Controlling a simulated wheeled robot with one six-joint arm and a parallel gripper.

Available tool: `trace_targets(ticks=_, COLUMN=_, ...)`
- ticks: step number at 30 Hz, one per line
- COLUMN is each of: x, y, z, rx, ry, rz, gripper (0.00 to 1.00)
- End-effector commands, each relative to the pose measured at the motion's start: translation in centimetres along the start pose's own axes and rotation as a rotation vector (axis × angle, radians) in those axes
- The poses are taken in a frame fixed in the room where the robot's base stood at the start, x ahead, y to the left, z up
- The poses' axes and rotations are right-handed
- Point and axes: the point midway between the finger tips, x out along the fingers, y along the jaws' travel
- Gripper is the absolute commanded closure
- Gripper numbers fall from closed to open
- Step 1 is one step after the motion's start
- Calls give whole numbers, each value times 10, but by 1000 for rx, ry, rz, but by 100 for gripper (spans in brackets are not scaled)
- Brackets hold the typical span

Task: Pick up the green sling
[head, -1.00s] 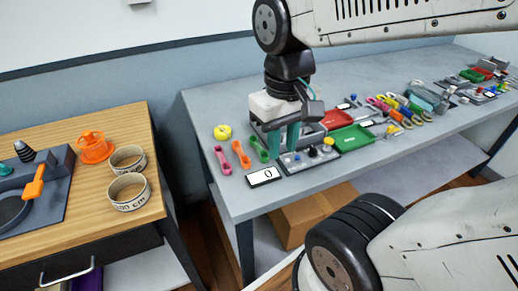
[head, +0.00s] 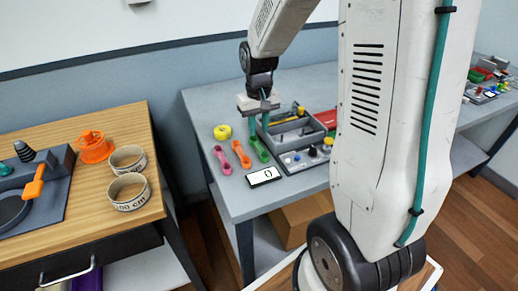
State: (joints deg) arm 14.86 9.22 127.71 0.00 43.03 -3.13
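The green sling (head: 260,151) lies on the grey table, at the right end of a row with a pink sling (head: 222,160) and an orange sling (head: 241,154). My gripper (head: 259,130) is at the far end of the green sling, with its teal fingers pointing down. The fingers are apart, and I see nothing held between them. I cannot tell whether the fingertips touch the sling; its far end is partly hidden by them.
A yellow ring (head: 222,132) lies left of my gripper. A grey tray (head: 298,132) with tools stands close on the right. A white card marked 0 (head: 264,177) lies in front. A wooden table (head: 150,181) stands at the left.

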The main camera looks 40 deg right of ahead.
Motion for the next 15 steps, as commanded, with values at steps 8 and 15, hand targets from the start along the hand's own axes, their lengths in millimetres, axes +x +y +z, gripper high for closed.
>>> trace_targets(ticks=8, x=38, y=-4, z=10, rx=-1, ry=-4, rz=0, gripper=75)
trace_targets(ticks=15, x=58, y=-4, z=9, rx=-1, ry=-1, rz=0, gripper=75)
